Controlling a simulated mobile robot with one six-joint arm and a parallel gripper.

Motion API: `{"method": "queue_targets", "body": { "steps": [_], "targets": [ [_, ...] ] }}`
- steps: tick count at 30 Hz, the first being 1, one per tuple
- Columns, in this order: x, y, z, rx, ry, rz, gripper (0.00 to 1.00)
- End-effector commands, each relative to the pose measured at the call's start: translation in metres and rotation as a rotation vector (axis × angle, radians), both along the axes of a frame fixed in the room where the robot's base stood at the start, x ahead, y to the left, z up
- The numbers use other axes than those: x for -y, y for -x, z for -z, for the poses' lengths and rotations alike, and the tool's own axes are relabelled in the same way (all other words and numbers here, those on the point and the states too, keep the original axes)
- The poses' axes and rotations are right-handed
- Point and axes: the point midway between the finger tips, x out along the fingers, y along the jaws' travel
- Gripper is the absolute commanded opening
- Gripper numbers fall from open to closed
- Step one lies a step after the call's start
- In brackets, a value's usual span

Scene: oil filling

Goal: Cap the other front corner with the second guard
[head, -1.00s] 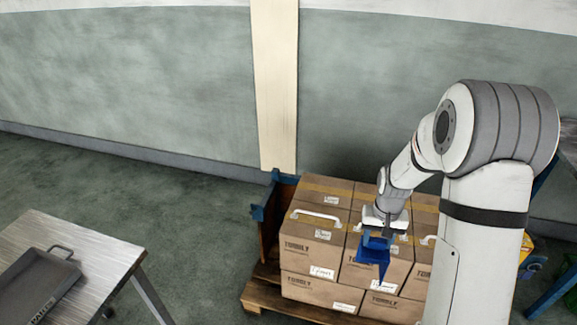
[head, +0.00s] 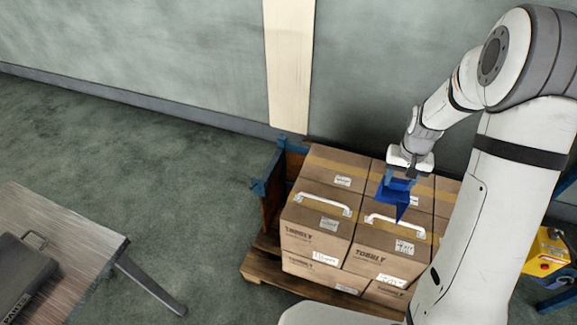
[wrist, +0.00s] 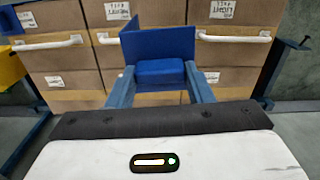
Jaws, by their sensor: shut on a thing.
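My gripper (head: 397,181) is shut on a blue corner guard (head: 397,197). It holds the guard above the front part of the stacked cartons (head: 313,218). In the wrist view the blue guard (wrist: 158,45) shows as two blue walls meeting at an angle, with a block between my fingers. The cartons stand in two layers on a wooden pallet (head: 262,267), several with white handles. The front right corner of the stack is hidden behind my arm in the head view. No guard shows on the front left corner.
A blue-framed rack side (head: 270,175) rises at the pallet's left. A yellow machine (head: 548,252) is at the right. Open floor lies between table and pallet.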

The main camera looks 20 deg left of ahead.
Motion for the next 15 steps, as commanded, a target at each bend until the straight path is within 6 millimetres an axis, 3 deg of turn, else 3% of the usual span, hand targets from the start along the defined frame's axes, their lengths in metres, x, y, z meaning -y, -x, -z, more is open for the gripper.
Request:
{"method": "queue_targets", "body": {
  "steps": [8,11,15],
  "targets": [
    [-0.018,-0.002,0.002,0.0,0.0,-0.1,0.11],
    [-0.036,-0.006,0.005,0.002,0.0,-0.268,0.11],
    [-0.073,-0.013,0.01,0.003,0.0,-0.63,0.11]
  ]
}}
